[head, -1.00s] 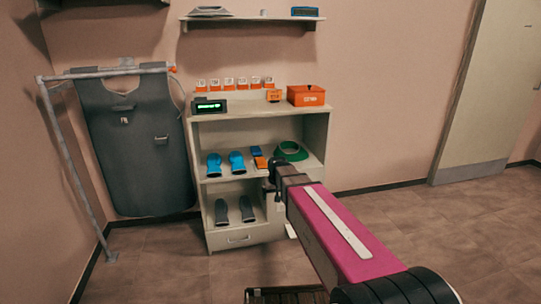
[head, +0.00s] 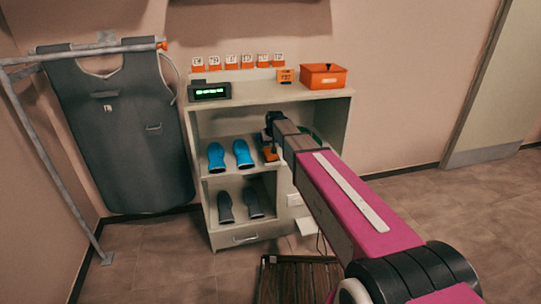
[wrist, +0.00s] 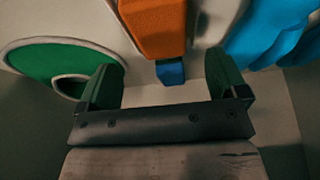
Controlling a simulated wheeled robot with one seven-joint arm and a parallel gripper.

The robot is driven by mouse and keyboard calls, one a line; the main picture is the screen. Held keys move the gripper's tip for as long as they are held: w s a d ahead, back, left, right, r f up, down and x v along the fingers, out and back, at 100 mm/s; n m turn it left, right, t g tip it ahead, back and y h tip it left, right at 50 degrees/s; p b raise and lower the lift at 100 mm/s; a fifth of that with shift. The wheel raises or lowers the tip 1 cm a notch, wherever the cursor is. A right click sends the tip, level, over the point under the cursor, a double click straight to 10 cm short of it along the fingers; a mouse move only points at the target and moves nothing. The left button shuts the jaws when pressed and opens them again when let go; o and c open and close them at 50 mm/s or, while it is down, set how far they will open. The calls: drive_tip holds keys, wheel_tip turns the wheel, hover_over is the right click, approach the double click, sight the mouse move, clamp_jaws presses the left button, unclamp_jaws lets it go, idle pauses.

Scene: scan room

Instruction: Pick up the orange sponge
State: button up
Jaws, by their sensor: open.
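The orange sponge (wrist: 152,28) is a block on the middle shelf of the cabinet. In the wrist view it is at the top centre, just beyond and between my fingers. In the head view only a bit of the orange sponge (head: 270,154) shows, as my arm covers the rest. My gripper (wrist: 163,78) is open and empty, one finger to each side of the sponge's line. A small blue block (wrist: 170,72) shows at the sponge's near end. In the head view my gripper is mostly hidden by my arm at the shelf.
Blue shoe-like items (head: 229,156) stand left of the sponge; they appear at the right in the wrist view (wrist: 270,30). A green ring (wrist: 42,60) lies on the other side. The cabinet top (head: 255,92) is above my gripper. Grey shoe-like items (head: 240,204) stand on the shelf below.

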sight(269, 151)
drive_tip(key=x, duration=0.5)
drive_tip(key=shift+a, duration=0.15)
drive_tip(key=shift+r, duration=0.1)
drive_tip(key=c, duration=1)
